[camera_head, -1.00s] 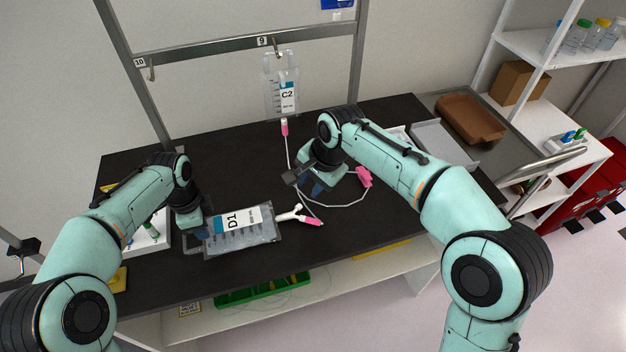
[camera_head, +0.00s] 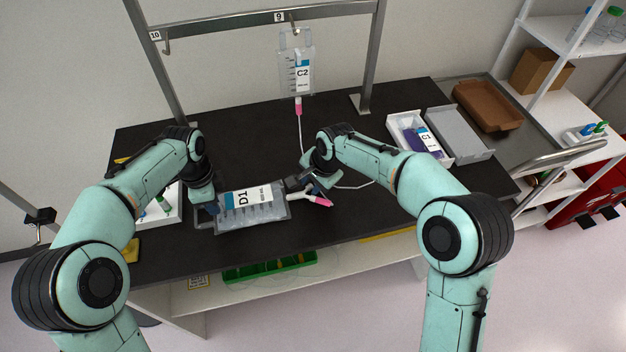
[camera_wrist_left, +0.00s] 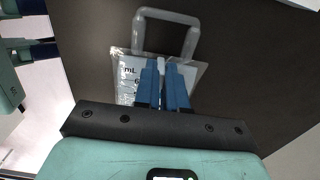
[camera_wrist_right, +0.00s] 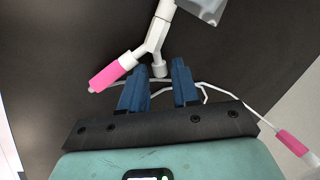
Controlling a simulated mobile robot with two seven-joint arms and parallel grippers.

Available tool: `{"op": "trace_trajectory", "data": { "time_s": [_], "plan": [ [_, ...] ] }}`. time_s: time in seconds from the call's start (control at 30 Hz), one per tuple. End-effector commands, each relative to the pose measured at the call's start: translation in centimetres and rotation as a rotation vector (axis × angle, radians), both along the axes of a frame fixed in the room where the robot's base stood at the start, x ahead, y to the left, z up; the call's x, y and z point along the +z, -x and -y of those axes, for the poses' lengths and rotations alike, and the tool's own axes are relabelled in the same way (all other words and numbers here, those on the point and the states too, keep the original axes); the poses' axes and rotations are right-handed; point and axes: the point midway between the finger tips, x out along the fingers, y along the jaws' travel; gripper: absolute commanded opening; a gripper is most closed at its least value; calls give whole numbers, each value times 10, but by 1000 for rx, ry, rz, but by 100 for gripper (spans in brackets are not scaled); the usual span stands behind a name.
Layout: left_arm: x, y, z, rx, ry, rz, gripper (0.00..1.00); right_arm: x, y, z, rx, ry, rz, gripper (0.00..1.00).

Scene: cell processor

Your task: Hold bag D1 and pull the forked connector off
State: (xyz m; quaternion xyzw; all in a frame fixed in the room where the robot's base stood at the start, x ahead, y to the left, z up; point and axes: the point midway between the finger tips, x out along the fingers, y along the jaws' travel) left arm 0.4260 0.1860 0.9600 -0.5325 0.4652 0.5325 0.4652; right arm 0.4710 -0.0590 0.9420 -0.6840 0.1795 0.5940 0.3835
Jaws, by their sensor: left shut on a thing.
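Bag D1 (camera_head: 262,213) is a clear bag with a blue-and-white label, lying flat on the black bench. My left gripper (camera_wrist_left: 163,66) is shut on its left end, near the grey loop handle (camera_wrist_left: 166,18). The white forked connector (camera_head: 306,196) sticks out of the bag's right end, and one branch has a pink tip (camera_head: 322,201). In the right wrist view the fork (camera_wrist_right: 152,47) lies just ahead of my right gripper (camera_wrist_right: 157,72). That gripper is open, and the short white branch is in front of the gap between its fingertips. Contact is not clear.
Bag C2 (camera_head: 295,75) hangs from the rail, with a pink connector (camera_head: 298,107) and a thin tube running to the bench. White tray (camera_head: 404,124) with bag C1 (camera_head: 428,142), a grey tray (camera_head: 462,135) and a brown tray (camera_head: 487,108) stand at right. The back bench is clear.

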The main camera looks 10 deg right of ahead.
Motion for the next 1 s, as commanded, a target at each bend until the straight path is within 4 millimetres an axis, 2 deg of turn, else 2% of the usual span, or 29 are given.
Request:
{"op": "trace_trajectory", "data": {
  "time_s": [0.07, 0.13, 0.17, 0.3, 0.33, 0.37, 0.67, 1.0],
  "plan": [
    [1, 0, 0, 0, 1, 1, 0, 0, 0, 0, 0, 0, 0, 27],
    [1, 0, 0, 0, 1, 1, 0, 0, 0, 0, 0, 0, 0, 4],
    [1, 0, 0, 0, 1, 1, 0, 0, 0, 0, 0, 0, 0, 0],
    [1, 0, 0, 0, 1, 1, 0, 1, 0, 0, 0, 0, 0, 0],
    [1, 0, 0, 0, 1, 1, 0, 1, 0, 0, 0, 0, 0, 10],
    [1, 0, 0, 0, 1, 1, 0, 1, 0, 0, 0, 0, 0, 0],
    [0, 0, 0, 0, 0, 1, 0, 1, 0, 2, 0, 0, 0, 0],
    [0, 0, -1, 1, -1, 1, 0, 1, -2, 12, -3, 1, 1, 0]
  ]
}}
